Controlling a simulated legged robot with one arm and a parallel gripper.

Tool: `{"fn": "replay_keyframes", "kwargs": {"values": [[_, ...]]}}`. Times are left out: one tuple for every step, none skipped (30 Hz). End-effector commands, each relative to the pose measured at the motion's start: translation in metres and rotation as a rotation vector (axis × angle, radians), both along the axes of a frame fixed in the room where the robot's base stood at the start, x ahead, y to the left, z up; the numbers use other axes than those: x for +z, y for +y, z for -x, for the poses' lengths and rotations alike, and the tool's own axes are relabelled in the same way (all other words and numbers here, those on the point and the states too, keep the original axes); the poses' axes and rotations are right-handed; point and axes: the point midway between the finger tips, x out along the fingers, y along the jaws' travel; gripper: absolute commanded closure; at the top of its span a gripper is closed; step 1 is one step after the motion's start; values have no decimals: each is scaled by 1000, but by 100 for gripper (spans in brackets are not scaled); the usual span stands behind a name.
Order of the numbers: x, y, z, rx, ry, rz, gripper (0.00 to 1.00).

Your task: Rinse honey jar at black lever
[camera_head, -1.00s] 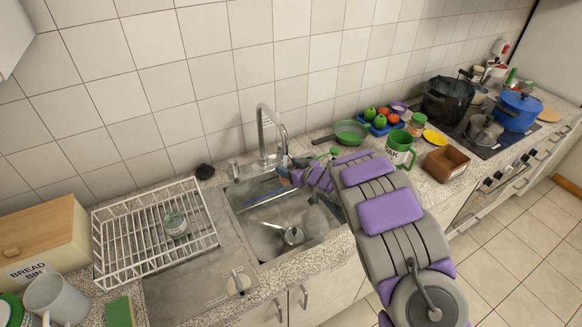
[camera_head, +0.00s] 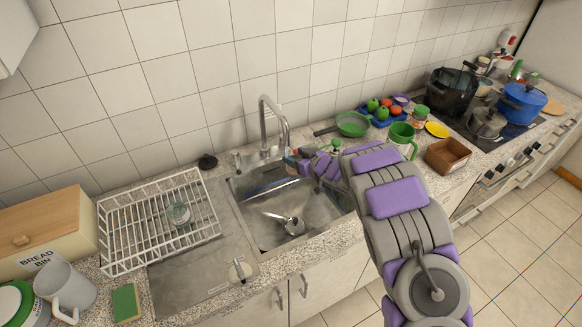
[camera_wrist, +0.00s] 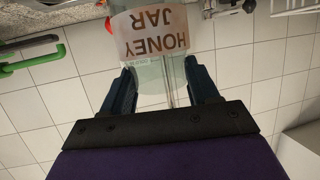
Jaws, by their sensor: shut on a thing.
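The honey jar (camera_wrist: 153,40) is clear with a pale label reading "HONEY JAR", upside down in the wrist view. My gripper (camera_wrist: 164,88) is shut on it, with a dark finger on each side. In the head view my gripper (camera_head: 296,163) is above the back right of the sink (camera_head: 275,230), near the end of the tap spout (camera_head: 285,130); the jar is hardly discernible there. A small black piece (camera_head: 207,162) stands behind the drying rack, left of the tap; I cannot tell whether it is the lever. I cannot make out running water.
A ladle (camera_head: 292,224) lies in the sink. Left are a white drying rack (camera_head: 125,205) holding a glass jar (camera_head: 178,214), a bread bin (camera_head: 40,225) and a mug (camera_head: 66,290). Right are a green pan (camera_head: 352,124), a green mug (camera_head: 401,139) and a brown box (camera_head: 447,156).

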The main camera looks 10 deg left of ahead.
Motion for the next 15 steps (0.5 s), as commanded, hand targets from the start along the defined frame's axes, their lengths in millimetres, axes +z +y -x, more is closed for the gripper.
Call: {"fn": "replay_keyframes", "kwargs": {"values": [[0, 0, 0, 0, -1, -1, 76], [0, 1, 0, 0, -1, 1, 76], [0, 1, 0, 0, -1, 1, 76], [0, 2, 0, 0, -1, 1, 76], [0, 2, 1, 1, -1, 2, 76], [0, 3, 1, 1, -1, 2, 76], [0, 4, 2, 2, 0, 2, 76], [0, 5, 2, 2, 0, 2, 76], [0, 6, 3, 2, 0, 2, 76], [0, 7, 4, 2, -1, 2, 76], [0, 7, 5, 2, -2, 2, 76], [0, 8, 6, 2, -2, 2, 76], [0, 9, 6, 2, -2, 2, 76], [0, 10, 7, 2, -2, 2, 76], [0, 10, 8, 2, -2, 2, 76]]}}
